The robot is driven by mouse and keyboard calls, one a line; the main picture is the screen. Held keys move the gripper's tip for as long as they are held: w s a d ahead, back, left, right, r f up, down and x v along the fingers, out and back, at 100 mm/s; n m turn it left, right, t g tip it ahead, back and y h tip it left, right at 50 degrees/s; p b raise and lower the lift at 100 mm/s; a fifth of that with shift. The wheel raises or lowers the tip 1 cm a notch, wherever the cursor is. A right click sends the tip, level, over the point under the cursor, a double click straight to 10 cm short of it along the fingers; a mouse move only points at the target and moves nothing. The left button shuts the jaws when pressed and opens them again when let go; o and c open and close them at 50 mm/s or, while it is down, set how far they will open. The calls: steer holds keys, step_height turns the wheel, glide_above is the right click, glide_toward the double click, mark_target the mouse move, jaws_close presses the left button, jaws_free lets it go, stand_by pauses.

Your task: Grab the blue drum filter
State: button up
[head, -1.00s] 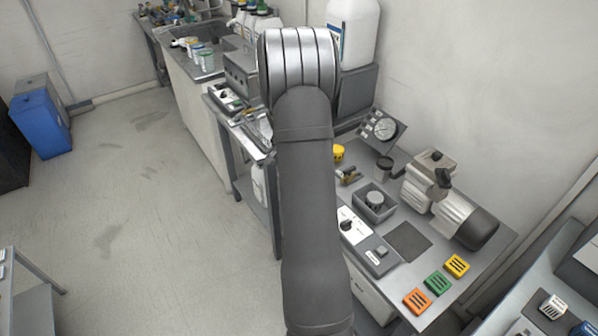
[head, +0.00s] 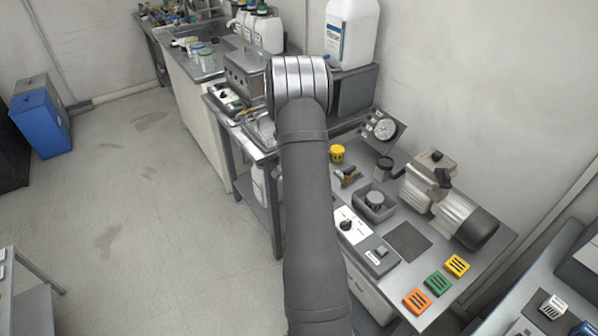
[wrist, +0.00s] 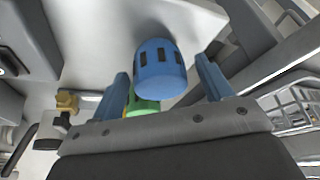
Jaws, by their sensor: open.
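The blue drum filter (wrist: 160,68) shows in the wrist view as a short blue cylinder with dark slots around its side. My gripper (wrist: 161,74) is open, with one blue-grey finger on each side of the drum filter. A gap shows between the drum and each finger, clearer on the right. A green object (wrist: 141,105), with a bit of yellow beside it, shows partly behind the drum near the gripper's base. In the head view my arm hides the gripper, and I cannot make out the blue drum filter there.
The right bench holds a yellow drum (head: 337,153), a grey open box (head: 375,203), a motor-like compressor (head: 463,220) and orange (head: 417,301), green (head: 438,283) and yellow (head: 457,265) slotted blocks. A large white jug (head: 352,35) stands behind my arm. The floor at left is mostly clear.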

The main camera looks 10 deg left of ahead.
steer(key=c, duration=1.1)
steer(key=shift+o, duration=0.2)
steer(key=shift+r, duration=0.1)
